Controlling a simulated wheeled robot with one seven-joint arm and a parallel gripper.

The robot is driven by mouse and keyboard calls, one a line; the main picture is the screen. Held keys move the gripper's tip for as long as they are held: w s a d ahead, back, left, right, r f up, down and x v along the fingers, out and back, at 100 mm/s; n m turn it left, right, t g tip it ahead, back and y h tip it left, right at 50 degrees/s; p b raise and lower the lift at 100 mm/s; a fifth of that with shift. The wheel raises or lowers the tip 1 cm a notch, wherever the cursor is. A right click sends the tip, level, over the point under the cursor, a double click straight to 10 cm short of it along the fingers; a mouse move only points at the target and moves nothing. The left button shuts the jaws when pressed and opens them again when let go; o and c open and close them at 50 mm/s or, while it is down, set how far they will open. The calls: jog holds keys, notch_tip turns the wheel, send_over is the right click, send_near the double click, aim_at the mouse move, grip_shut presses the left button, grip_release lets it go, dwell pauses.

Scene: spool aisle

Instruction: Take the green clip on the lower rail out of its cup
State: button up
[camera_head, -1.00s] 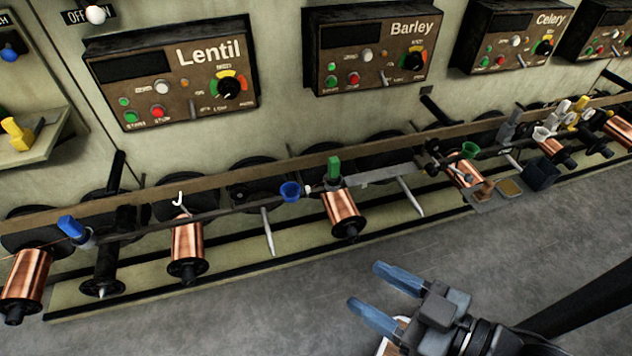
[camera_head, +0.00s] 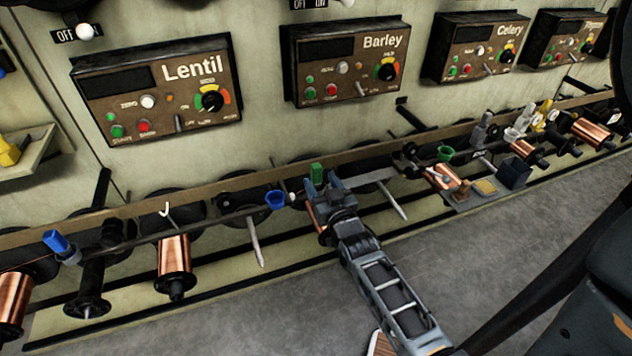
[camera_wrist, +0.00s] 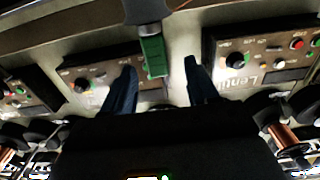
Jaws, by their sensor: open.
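The green clip (camera_head: 317,173) stands upright on the lower rail, just left of the middle of the head view. Its lower part and its cup are hidden behind my gripper there. My gripper (camera_head: 322,186) is open, with its fingers at the clip in the head view. In the wrist view the green clip (camera_wrist: 153,55) shows between the two open fingers of my gripper (camera_wrist: 161,68), near their tips. It cannot be told whether a finger touches it.
Copper spools (camera_head: 173,262) hang below the rail.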

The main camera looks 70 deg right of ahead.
aim_at(314, 167)
jog(key=shift+f+x, duration=0.2)
jog(key=shift+x, duration=3.3)
jog(key=shift+s+d, duration=0.1)
jog(key=shift+s, duration=0.05)
jog(key=shift+c, duration=0.4)
jog(key=c, duration=1)
jog(key=s+d+r+p, duration=0.3)
jog(key=s+d+r, duration=0.2)
jog(key=s+r, duration=0.5)
jog(key=shift+d+r, duration=0.4)
jog(key=shift+r, duration=0.1)
